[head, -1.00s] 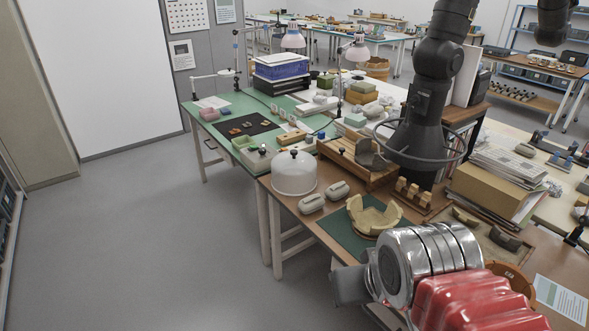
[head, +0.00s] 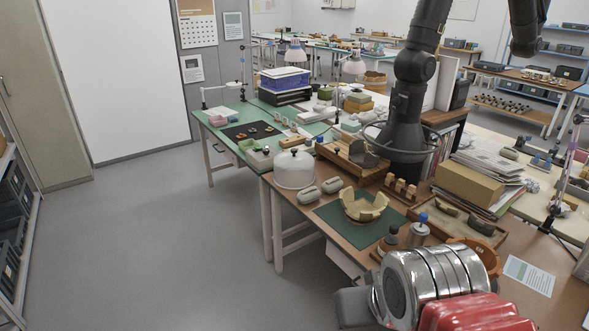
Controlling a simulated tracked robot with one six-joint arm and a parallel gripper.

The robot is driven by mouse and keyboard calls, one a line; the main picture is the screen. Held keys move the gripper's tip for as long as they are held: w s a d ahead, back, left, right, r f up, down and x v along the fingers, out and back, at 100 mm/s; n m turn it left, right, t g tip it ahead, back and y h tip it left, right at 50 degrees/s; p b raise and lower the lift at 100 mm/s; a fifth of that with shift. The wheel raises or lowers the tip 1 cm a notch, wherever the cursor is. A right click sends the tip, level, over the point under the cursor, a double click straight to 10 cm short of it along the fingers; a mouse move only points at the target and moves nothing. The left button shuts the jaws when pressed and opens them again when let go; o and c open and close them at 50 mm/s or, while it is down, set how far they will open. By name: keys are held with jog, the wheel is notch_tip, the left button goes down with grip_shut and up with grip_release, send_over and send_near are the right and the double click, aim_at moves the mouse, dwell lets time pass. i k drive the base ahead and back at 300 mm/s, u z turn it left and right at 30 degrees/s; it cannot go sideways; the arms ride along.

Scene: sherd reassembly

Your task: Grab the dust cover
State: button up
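The dust cover (head: 295,170) is a whitish translucent dome with a dark knob on top. In the head view it stands upright near the left end of the brown bench (head: 318,250), close to the edge. Nothing holds it. A silver and red part of my arm shows large at the lower right, in front of the bench and well apart from the cover. My gripper's fingertips are not visible.
Two grey-white rounded pieces (head: 320,190) lie just right of the cover. A pale broken bowl (head: 362,207) sits on a green mat (head: 338,222). A black extraction hood (head: 405,140) hangs behind. Bottles (head: 418,231) stand near my arm. Grey floor at left is clear.

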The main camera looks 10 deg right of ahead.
aim_at(293, 168)
jog(key=u, duration=0.4)
jog(key=i, duration=0.6)
jog(key=u, duration=0.7)
jog(key=i, duration=2.15)
jog(key=z, duration=1)
jog(key=i, duration=0.55)
jog(key=z, duration=0.45)
